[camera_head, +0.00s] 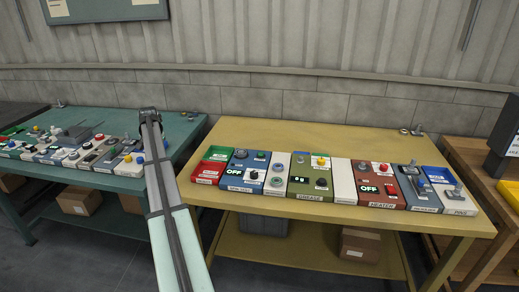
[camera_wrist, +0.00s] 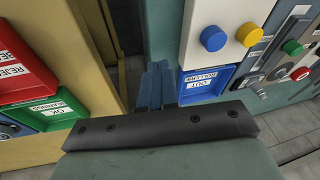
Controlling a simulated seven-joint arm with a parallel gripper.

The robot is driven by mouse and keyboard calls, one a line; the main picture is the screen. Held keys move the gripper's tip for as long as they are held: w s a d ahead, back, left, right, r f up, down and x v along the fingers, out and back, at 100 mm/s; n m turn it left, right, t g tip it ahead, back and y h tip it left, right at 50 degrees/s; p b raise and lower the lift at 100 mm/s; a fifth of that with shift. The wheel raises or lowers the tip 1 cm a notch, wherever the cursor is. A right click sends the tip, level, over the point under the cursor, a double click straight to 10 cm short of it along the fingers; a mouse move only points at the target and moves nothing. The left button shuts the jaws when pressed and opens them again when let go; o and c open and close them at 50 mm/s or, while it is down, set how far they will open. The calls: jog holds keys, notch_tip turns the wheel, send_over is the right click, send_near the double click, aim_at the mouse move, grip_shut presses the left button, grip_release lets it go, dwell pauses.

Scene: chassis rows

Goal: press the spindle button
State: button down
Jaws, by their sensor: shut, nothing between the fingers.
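No label in the head view reads clearly as spindle, so I cannot tell for sure which button is the spindle one. A blue chassis (camera_head: 236,180) with a lit OFF display stands near the left end of the yellow table's row; its front label is too small to read surely. It carries small round controls on top and a black knob (camera_head: 254,175) on a white plate. My gripper (camera_head: 150,113) is left of that table, over the gap between the two tables. In the wrist view its fingers (camera_wrist: 160,85) are shut and empty, touching no control.
The yellow table (camera_head: 330,215) bears more chassis, including a green one (camera_head: 312,189) and a red one (camera_head: 378,199). A teal table (camera_head: 95,120) with another row is at left. Red (camera_wrist: 18,70) and green (camera_wrist: 52,112) trays lie left of my fingers, a blue tray (camera_wrist: 207,82) right.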

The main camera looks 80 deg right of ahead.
jog(key=s+d+r+g, duration=0.15)
jog(key=s+d, duration=0.25)
jog(key=s, duration=0.4)
jog(key=s+d+r+y, duration=0.15)
jog(key=s+d, duration=0.25)
jog(key=s, duration=0.4)
jog(key=s+d+r, duration=0.2)
jog(key=s+d, duration=0.2)
jog(key=s, duration=0.4)
notch_tip(320, 180, up, 5)
jog(key=m+g+y, duration=0.1)
jog(key=m, duration=0.1)
send_over(261, 153)
jog(key=shift+a+r, duration=0.15)
jog(key=shift+a, duration=0.05)
notch_tip(261, 153, down, 14)
jog(key=shift+f, duration=0.1)
